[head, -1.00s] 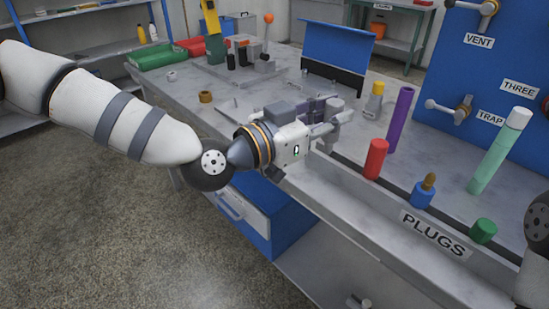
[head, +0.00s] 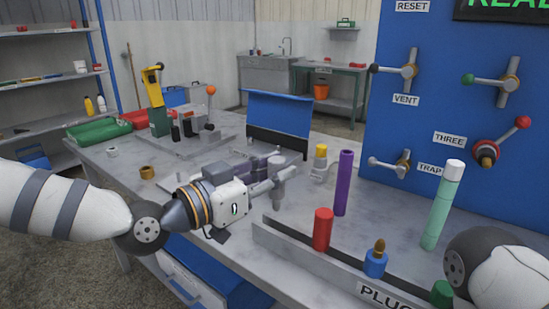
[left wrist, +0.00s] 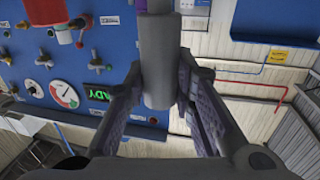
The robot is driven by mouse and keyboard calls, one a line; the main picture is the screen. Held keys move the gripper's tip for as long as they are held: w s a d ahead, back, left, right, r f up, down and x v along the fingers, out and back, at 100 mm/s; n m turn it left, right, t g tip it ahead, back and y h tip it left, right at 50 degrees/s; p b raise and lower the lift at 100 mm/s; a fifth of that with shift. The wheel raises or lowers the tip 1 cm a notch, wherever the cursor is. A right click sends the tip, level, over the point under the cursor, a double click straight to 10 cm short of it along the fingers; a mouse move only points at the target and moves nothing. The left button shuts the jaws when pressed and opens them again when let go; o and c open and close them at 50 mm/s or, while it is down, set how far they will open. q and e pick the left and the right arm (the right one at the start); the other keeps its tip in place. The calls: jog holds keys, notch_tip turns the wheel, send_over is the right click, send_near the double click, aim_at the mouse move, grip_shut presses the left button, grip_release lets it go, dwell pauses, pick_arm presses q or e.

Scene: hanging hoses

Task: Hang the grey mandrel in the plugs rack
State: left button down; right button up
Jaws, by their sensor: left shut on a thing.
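The grey mandrel (head: 279,192) is a plain grey cylinder, held upright at the tips of my left gripper (head: 268,187). In the left wrist view the mandrel (left wrist: 160,60) stands between the two fingers, which are shut on it. The plugs rack (head: 285,257) is a long grey ledge with a black strip and a PLUGS label, in front of and to the right of the gripper. It carries a red plug (head: 323,230), a blue plug with a brown top (head: 375,262) and a green plug (head: 441,293). My right gripper is out of view.
A purple rod (head: 343,185) and a mint rod with a white cap (head: 442,210) stand upright behind the rack strip. A yellow-topped grey piece (head: 320,165) stands behind the gripper. A blue panel with valves (head: 440,100) rises at the right. Green and red trays lie far left.

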aim_at(273, 204)
pick_arm(q)
jog(key=shift+f, duration=1.2)
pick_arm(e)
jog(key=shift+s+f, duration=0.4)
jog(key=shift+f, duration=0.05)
pick_arm(q)
jog(key=shift+r, duration=0.1)
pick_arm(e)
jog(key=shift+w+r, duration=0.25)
pick_arm(q)
jog(key=shift+f, duration=0.2)
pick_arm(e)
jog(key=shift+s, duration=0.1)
pick_arm(q)
jog(key=shift+f, duration=0.35)
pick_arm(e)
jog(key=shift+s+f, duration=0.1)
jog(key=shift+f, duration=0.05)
pick_arm(q)
jog(key=shift+f+b, duration=0.7)
jog(key=shift+f, duration=0.95)
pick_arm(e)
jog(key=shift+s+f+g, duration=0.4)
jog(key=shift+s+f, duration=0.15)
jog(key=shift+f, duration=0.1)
pick_arm(q)
jog(key=c, duration=1.3)
grip_release()
